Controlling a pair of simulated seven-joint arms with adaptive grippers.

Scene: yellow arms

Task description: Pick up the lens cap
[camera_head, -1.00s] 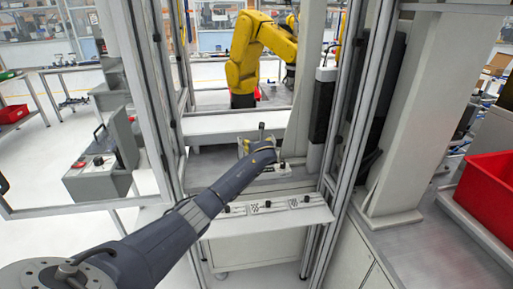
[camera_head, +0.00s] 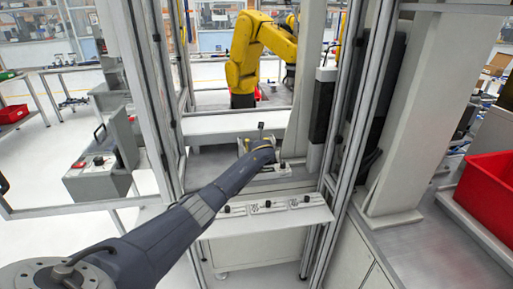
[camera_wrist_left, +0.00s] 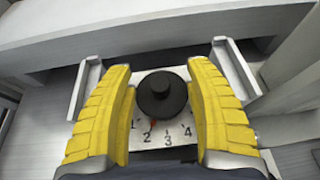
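My left gripper (camera_wrist_left: 162,68) is open, its yellow ribbed fingers on either side of a black round piece (camera_wrist_left: 161,95) with a raised centre. Gaps show between the piece and both fingers. It sits on a pale plate (camera_wrist_left: 178,131) marked with numbers and a small red mark. I cannot tell whether this piece is the lens cap or a knob. In the head view my left arm reaches into the framed cell, and its wrist hides most of the gripper (camera_head: 247,146). My right gripper is not in view.
A front shelf (camera_head: 270,222) carries several small black knobs and patterned plates. Grey posts (camera_head: 345,120) flank the cell opening. A yellow robot arm (camera_head: 257,52) stands behind. A grey control box (camera_head: 100,172) is at left, a red bin (camera_head: 488,195) at right.

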